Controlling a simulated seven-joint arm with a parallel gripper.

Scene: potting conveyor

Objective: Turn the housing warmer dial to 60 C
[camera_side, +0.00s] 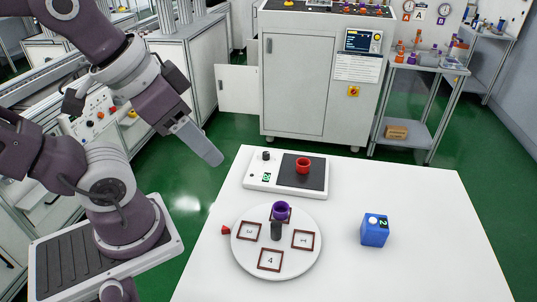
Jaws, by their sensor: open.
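The housing warmer (252,184) is a flat white unit at the back left of the white table. Its black dial (266,155) stands at the upper left corner of the unit, above a small green display (266,177); the dial's setting is too small to read. A red ring-like housing (303,165) sits on the warmer's dark plate (315,179). My gripper (214,157) hangs in the air to the left of the warmer, apart from the dial, pointing down and right. It is open, seen from the side, with nothing visible in it.
A round white turntable (250,262) with numbered square frames stands in front of the warmer. It bears a purple cup (281,211) and a dark post (277,231). A red pointer (226,230) is at its left. A blue box (375,231) stands right; the table's right side is clear.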

